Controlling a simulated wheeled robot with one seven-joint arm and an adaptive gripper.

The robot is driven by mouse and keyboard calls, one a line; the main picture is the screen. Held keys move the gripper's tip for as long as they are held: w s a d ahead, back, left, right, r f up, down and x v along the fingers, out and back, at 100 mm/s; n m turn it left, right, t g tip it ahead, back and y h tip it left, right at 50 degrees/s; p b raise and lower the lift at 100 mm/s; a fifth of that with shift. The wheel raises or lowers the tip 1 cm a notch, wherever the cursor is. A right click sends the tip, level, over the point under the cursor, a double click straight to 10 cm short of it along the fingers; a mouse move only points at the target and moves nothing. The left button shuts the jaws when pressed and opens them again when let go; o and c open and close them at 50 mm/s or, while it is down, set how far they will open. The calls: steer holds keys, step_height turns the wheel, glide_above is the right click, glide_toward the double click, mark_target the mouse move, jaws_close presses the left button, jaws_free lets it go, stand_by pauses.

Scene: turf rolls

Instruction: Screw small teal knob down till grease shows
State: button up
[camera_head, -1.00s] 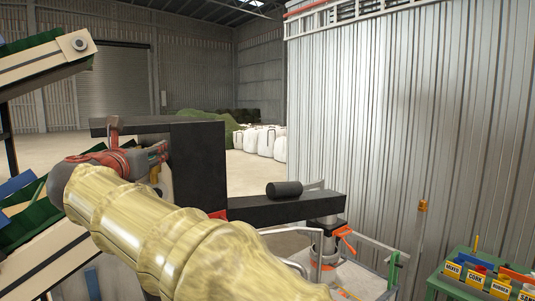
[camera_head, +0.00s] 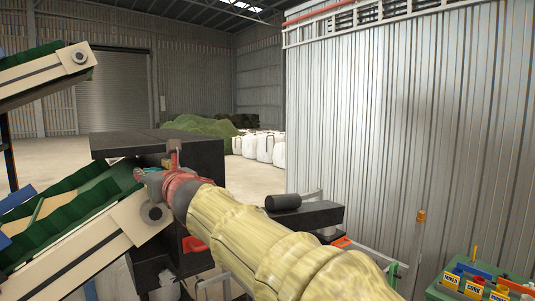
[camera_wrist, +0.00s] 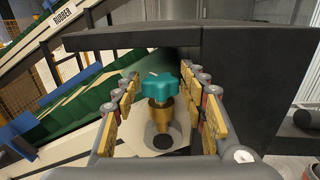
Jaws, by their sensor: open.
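The small teal knob (camera_wrist: 160,88) is a lobed handle on a brass stem and body (camera_wrist: 160,118), upright in the middle of the wrist view. The brass body stands over a pale round seat with a dark round spot in front of it. My gripper (camera_wrist: 160,92) is open, with its yellow-padded fingers on the left and right of the knob and visible gaps on both sides. In the head view my gripper (camera_head: 155,174) reaches in front of the dark machine block, and my sleeved arm hides much of what lies behind it. I cannot make out any grease.
A dark machine housing (camera_head: 120,143) overhangs close behind my gripper. Conveyors with green belts (camera_head: 85,200) slope at the left. A black roller (camera_head: 283,202) sits on a dark beam at the right. Labelled bins (camera_head: 475,283) stand at the lower right; open floor lies beyond.

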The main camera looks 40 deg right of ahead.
steer(key=shift+d+r+n+g+y+p, duration=0.2)
steer(key=shift+n+y+p, duration=0.4)
steer(key=shift+y+p, duration=0.55)
steer(key=shift+d+r+n+g+y+p, duration=0.15)
steer(key=shift+n+y+p, duration=0.55)
steer(key=shift+p, duration=0.7)
steer(key=n+y+p, duration=0.1)
steer(key=p, duration=0.2)
steer(key=n+g+y+p, duration=0.1)
steer(key=y+p, duration=0.1)
steer(key=p, duration=0.1)
steer(key=n+g+y+p, duration=0.1)
steer(key=y+p, duration=0.1)
steer(key=p, duration=0.1)
steer(key=shift+w+d+f+n+y, duration=0.15)
steer(key=shift+w+d+n+y, duration=0.1)
steer(key=shift+d+n, duration=0.05)
steer(key=g+y+p, duration=0.1)
steer(key=p, duration=0.1)
steer(key=shift+n+p, duration=0.35)
steer(key=shift+n, duration=0.05)
